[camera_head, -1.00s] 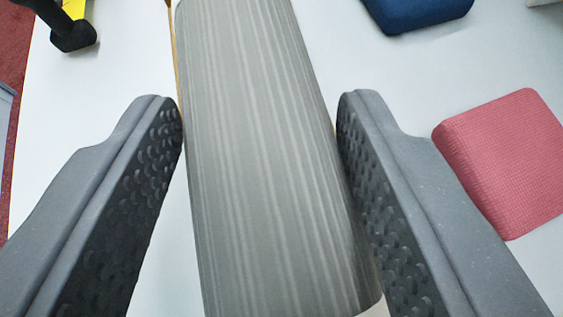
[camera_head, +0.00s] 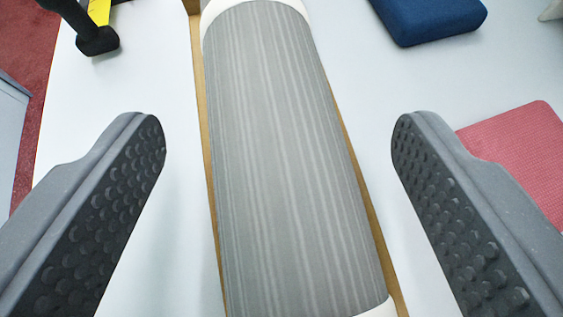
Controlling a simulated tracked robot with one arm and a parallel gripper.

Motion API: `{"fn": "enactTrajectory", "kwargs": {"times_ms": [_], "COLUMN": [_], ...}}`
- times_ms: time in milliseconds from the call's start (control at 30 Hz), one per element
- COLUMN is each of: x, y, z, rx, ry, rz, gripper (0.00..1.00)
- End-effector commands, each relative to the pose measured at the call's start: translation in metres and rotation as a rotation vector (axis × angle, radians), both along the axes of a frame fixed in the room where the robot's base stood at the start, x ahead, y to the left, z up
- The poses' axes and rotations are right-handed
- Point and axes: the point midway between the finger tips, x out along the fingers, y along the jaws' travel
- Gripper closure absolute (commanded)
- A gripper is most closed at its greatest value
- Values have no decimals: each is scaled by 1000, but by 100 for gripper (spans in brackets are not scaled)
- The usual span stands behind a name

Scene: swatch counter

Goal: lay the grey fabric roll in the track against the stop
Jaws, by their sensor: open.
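The grey striped fabric roll (camera_head: 290,165) lies lengthwise down the middle of the view, with white ends showing at top and bottom. It lies in the track, whose tan rails (camera_head: 207,150) show along both its sides. My gripper (camera_head: 278,145) is open, with one dark, bumpy finger on each side of the roll and a clear gap to both.
A blue block (camera_head: 430,18) lies at the upper right and a pink block (camera_head: 520,150) at the right, partly behind my finger. A black and yellow tool (camera_head: 97,35) is at the upper left.

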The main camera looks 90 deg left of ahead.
Motion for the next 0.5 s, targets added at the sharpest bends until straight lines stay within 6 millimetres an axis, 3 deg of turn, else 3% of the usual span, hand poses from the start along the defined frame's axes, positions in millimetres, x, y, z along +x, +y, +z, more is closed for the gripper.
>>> {"fn": "enactTrajectory", "kwargs": {"times_ms": [500], "x": [-15], "y": [-72], "z": [43], "rx": [-2], "ry": [-1], "rz": [-4], "gripper": [32]}}
